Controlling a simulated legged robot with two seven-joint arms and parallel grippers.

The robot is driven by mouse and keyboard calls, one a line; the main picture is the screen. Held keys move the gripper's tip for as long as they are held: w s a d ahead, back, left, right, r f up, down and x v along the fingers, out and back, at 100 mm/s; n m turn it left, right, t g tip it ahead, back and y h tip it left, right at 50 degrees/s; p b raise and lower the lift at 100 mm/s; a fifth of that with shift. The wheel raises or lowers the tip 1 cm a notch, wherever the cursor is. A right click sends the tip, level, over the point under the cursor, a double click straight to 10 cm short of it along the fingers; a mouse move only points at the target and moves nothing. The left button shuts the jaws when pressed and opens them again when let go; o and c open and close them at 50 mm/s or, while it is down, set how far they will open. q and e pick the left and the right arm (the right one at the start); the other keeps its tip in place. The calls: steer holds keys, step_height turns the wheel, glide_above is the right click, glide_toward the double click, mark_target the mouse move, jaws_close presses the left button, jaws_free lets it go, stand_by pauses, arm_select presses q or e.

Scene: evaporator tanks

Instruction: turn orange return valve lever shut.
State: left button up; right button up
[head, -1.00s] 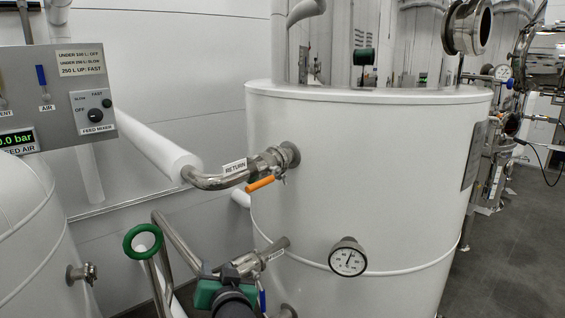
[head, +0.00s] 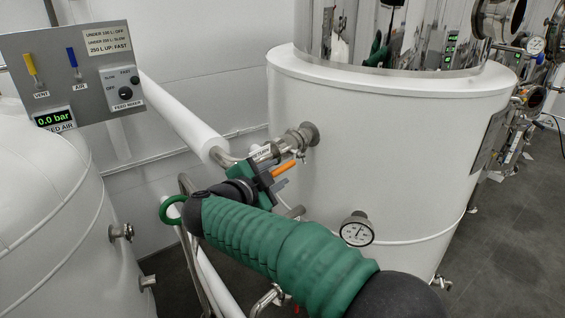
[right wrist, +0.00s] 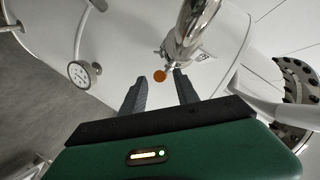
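The orange return valve lever (head: 285,169) sits under the steel return valve (head: 296,141) on the white tank's side. It lies roughly along the pipe, as far as it shows. My right gripper (head: 278,172) is at the lever, and its green body hides part of the valve area. In the right wrist view my right gripper (right wrist: 160,78) is open, with its dark fingers apart. The lever's orange end (right wrist: 159,76) shows between and just beyond the fingertips. I cannot tell whether they touch it. My left gripper is not in view.
The white tank (head: 400,140) carries a round gauge (head: 357,229) right of my forearm. A control panel (head: 75,75) hangs above another white tank (head: 50,200) at left.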

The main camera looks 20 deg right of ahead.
mark_target(280, 171)
steer(key=shift+w+d+f+p, duration=0.2)
steer(key=shift+w+d, duration=0.15)
steer(key=shift+w, duration=0.35)
steer(key=shift+w+d+f+p, duration=0.2)
steer(key=shift+w+d, duration=0.1)
steer(key=shift+w, duration=0.4)
steer(key=shift+d+f, duration=0.1)
steer(key=shift+d, duration=0.6)
steer(key=c, duration=0.7)
steer(key=shift+a, duration=0.25)
jaws_close()
